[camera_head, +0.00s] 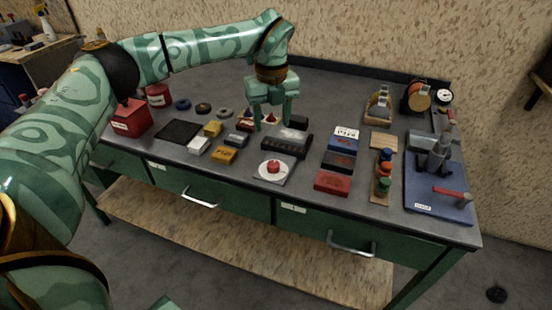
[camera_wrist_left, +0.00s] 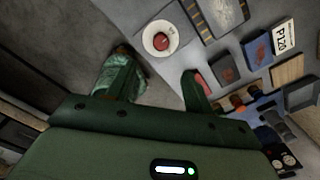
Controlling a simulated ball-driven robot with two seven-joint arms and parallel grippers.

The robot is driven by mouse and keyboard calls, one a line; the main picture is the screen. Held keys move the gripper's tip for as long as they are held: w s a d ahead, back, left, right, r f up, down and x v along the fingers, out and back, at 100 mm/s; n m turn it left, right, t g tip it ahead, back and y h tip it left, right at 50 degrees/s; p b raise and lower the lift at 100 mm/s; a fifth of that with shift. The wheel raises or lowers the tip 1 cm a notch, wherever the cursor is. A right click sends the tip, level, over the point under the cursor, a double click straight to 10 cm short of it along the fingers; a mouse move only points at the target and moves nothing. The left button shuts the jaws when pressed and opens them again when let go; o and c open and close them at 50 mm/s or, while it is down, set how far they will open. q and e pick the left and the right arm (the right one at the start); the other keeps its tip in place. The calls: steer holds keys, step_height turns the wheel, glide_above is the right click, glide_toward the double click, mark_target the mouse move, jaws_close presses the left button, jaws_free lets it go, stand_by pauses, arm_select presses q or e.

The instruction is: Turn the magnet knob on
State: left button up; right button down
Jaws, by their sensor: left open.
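The magnet knob is a small red knob (camera_head: 273,167) on a round white dial, set on a grey plate near the front edge of the bench. In the left wrist view the red knob (camera_wrist_left: 161,42) shows on its white dial, beyond the fingertips and roughly in line with the gap between them. My left gripper (camera_head: 272,124) is open and points down over the bench, behind the knob in the head view and apart from it. Its fingers also show in the left wrist view (camera_wrist_left: 160,78), with nothing held between them. My right gripper does not show.
Behind the knob lies a black striped block (camera_head: 286,143). A red block (camera_head: 332,182) lies to its right, yellow and white boxes (camera_head: 222,155) to its left. A blue board with a grey vise (camera_head: 435,190) stands at far right. Bare bench surrounds the knob's plate.

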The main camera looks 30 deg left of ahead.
mark_target(273, 163)
arm_select(q)
step_height(273, 163, down, 14)
steer(key=b, duration=0.4)
steer(key=shift+w, duration=0.1)
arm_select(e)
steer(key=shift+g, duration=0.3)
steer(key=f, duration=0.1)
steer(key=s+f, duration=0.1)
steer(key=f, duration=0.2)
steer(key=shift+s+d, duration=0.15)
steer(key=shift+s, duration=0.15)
arm_select(q)
steer(key=c, duration=1)
